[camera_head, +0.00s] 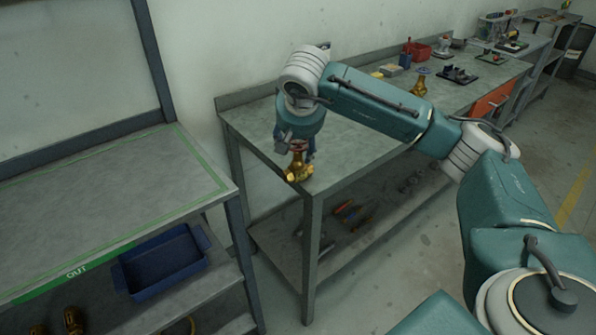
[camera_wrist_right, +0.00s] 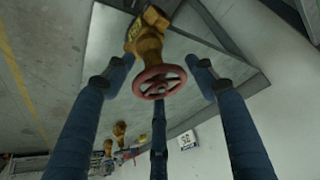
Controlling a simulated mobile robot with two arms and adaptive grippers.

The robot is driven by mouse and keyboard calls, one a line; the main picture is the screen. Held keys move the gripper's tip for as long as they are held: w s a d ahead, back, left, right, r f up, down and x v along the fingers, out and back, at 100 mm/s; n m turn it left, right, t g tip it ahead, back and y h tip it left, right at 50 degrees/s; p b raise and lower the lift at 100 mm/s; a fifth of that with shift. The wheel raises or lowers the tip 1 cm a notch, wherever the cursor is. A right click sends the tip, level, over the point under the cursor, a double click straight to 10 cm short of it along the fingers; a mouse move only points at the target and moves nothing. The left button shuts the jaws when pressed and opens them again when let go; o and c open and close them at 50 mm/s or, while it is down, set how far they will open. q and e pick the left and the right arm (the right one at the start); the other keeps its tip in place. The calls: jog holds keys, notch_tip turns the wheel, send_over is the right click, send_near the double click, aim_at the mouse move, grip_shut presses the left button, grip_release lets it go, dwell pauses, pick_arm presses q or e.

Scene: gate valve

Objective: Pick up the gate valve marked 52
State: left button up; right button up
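A brass gate valve (camera_head: 297,172) with a red handwheel (camera_head: 299,147) is at the near left corner of the middle bench. In the right wrist view the red handwheel (camera_wrist_right: 160,82) lies between my blue fingers, with the brass body (camera_wrist_right: 146,42) beyond it. My right gripper (camera_head: 296,138) is right above the valve. Its fingers (camera_wrist_right: 161,78) are spread around the handwheel, with gaps visible at the sides; contact with the third finger is unclear. My left gripper is out of view.
Another brass valve (camera_head: 419,87) with a blue handwheel stands farther along the middle bench (camera_head: 360,155). A red bin (camera_head: 417,50) is behind it. The left bench (camera_head: 120,190), marked OUT, has a clear top; a blue tray (camera_head: 163,262) sits on its lower shelf.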

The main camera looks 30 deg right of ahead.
grip_shut()
jog(key=shift+w+r, duration=0.1)
